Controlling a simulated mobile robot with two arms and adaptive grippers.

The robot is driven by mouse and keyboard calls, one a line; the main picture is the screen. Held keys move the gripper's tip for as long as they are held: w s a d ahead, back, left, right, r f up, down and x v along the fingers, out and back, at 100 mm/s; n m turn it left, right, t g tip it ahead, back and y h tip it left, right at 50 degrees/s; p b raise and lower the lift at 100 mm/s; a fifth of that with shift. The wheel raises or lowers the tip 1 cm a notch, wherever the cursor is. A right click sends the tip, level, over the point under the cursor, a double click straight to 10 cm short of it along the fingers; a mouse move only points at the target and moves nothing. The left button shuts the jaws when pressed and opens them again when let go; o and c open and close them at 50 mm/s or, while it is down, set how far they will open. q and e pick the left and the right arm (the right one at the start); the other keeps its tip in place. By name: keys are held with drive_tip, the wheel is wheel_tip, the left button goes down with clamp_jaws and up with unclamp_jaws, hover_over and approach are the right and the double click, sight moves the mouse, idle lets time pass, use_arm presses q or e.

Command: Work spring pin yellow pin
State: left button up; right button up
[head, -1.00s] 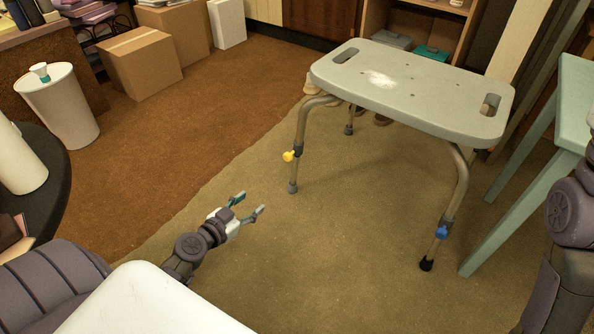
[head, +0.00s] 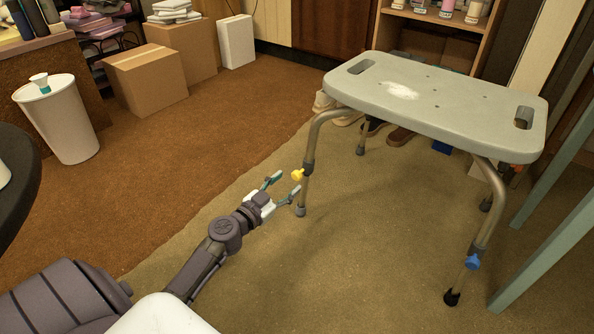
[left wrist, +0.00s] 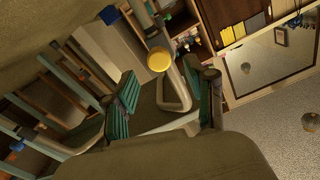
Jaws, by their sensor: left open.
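The yellow pin (head: 297,175) sticks out from the near left leg of a grey shower bench (head: 440,108). It also shows in the left wrist view as a round yellow knob (left wrist: 159,60), beyond and between the finger pads. My left gripper (head: 282,186) is open and empty, with its fingertips just left of and slightly below the yellow pin, apart from it as far as I can tell. A blue pin (head: 473,262) sits on the bench's near right leg. The bench stands upright, with a white patch on its seat. My right gripper is not in view.
A pale green table or stool leg (head: 545,235) stands close to the bench's right side. Shoes (head: 400,136) lie behind the bench. A white bin (head: 58,120) and cardboard boxes (head: 147,80) are at the left. The carpet left of the bench is clear.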

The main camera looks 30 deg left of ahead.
sight(295, 177)
use_arm(q)
drive_tip(key=w, duration=0.5)
drive_tip(key=shift+w+d, duration=0.15)
drive_tip(key=shift+d, duration=0.05)
clamp_jaws()
